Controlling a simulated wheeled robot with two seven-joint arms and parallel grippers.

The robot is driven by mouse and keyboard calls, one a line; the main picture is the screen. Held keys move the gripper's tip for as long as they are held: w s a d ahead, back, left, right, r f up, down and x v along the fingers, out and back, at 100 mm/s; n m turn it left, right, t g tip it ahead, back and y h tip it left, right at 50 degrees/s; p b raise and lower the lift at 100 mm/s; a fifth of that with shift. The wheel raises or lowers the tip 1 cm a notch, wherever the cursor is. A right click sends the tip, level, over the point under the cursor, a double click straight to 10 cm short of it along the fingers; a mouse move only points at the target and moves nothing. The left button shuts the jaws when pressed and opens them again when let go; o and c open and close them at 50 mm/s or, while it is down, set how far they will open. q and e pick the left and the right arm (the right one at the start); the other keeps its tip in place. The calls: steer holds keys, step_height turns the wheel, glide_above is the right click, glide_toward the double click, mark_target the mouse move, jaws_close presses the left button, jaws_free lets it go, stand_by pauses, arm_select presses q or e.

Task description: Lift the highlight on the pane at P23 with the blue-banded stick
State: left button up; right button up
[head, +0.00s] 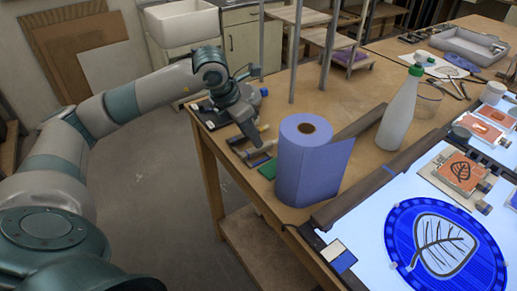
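My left gripper (249,132) points down over the left end of the workbench, beside several small sticks or tools. I cannot tell whether it is open or holds anything. A small blue end (264,91) shows just right of the gripper; I cannot tell whether it belongs to the blue-banded stick. A round blue pane (401,228) with a pale leaf and dark veins lies on the lit white panel at the lower right. Smaller panes with an orange leaf pattern (458,170) lie behind it. No P23 label is readable. My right gripper is not in view.
A blue paper roll (303,165) stands between my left gripper and the lit panel (372,268). A green pad (266,169) lies left of the roll. Shelf posts rise behind the gripper.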

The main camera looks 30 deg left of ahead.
mark_target(254, 149)
arm_select(q)
steer(key=shift+w+d+f+p, duration=0.1)
steer(key=shift+d+f+p, duration=0.05)
steer(key=shift+f+p, duration=0.5)
steer(key=shift+p+x, duration=0.5)
steer(key=shift+x, duration=1.35)
steer(key=shift+c, duration=0.6)
jaws_close()
